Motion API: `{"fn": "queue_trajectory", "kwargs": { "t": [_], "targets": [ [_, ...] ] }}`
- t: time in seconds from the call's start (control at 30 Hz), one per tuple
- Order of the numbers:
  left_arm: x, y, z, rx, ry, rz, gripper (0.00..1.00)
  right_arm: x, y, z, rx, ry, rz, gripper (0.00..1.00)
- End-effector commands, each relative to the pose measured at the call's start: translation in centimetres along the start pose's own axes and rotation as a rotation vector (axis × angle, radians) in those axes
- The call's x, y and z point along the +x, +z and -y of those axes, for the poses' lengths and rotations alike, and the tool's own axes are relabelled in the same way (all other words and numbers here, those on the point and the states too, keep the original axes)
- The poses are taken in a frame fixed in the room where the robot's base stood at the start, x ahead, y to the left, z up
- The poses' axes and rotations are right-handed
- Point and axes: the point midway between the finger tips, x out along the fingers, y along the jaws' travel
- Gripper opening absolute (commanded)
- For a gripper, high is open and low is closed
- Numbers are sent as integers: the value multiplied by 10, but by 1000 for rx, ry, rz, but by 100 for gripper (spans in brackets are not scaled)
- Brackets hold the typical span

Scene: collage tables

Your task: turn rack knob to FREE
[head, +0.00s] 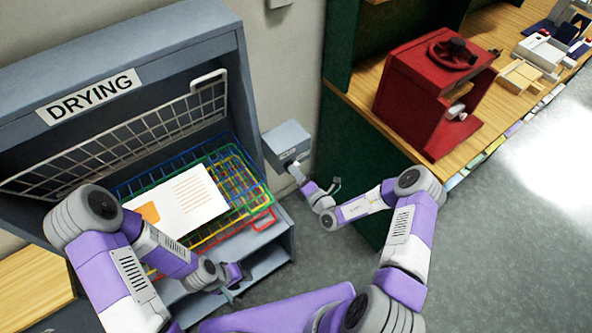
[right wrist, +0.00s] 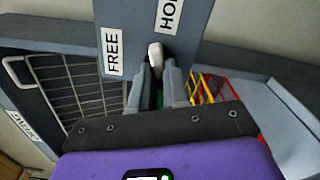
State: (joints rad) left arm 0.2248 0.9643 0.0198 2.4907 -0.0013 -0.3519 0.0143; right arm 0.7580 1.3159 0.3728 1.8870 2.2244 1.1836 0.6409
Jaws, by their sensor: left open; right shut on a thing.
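The grey rack knob box (head: 287,140) is fixed to the wall just right of the drying cabinet. In the right wrist view, its panel (right wrist: 140,28) carries a FREE label (right wrist: 111,52) on the left and a partly cut-off HOLD label (right wrist: 168,16) on the right. The pale knob (right wrist: 155,52) sits between the fingers of my right gripper (right wrist: 158,75), which is shut on it. I cannot tell which label the knob points to. In the head view, my right gripper (head: 301,178) is at the box's front. My left gripper (head: 236,282) is open and empty, low before the cabinet.
The drying cabinet (head: 150,48) holds coloured wire racks (head: 243,180) with a white card (head: 183,203) on top, and a raised wire grille (head: 150,130). A red press (head: 420,100) stands on the wooden counter at right. Open floor lies below the counter.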

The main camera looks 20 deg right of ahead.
Motion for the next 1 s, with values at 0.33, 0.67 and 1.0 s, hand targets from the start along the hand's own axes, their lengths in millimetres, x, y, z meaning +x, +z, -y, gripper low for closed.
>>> {"fn": "queue_trajectory", "kwargs": {
  "t": [0.33,0.67,1.0],
  "targets": [
    [-22,1,-8,0,0,0,43,0,0,-2,-331,0,-1,0],
    [-36,2,-14,0,0,0,43,0,0,-2,-644,1,-2,0],
    [-48,2,-18,0,0,0,43,0,0,-1,-951,0,-2,0]
  ]
}}
